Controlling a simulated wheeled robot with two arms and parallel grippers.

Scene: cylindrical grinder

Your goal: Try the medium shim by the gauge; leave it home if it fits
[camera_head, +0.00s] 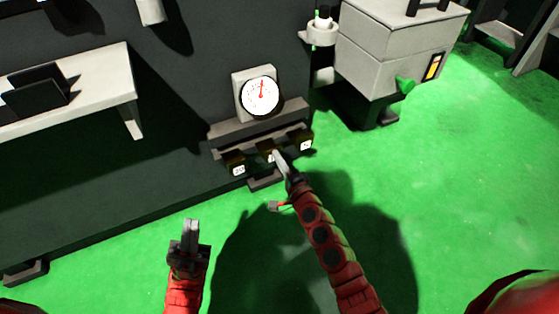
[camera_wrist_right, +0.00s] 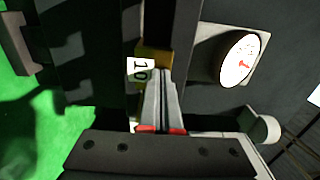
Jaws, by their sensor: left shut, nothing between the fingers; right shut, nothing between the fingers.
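A dial gauge (camera_head: 259,95) with a white face and red needle, pointing about straight up, sits on the machine's dark front; it also shows in the right wrist view (camera_wrist_right: 239,60). Below it is a dark shelf with three dark, labelled blocks: left (camera_head: 236,168), middle (camera_head: 266,149) and right (camera_head: 303,143). The middle one seems to be the medium shim; in the right wrist view a yellowish block labelled 10 (camera_wrist_right: 141,69) is at my fingertips. My right gripper (camera_head: 279,156) is shut and empty, its tips at or against that block; contact is unclear. My left gripper (camera_head: 191,224) is shut and empty, low and apart.
A grey shelf (camera_head: 105,90) with a dark stand (camera_head: 36,90) is at the left. A grey cabinet (camera_head: 390,50) with a green knob stands at the right, with a round holder (camera_head: 322,35) beside it. The green floor (camera_head: 480,180) is clear at the right.

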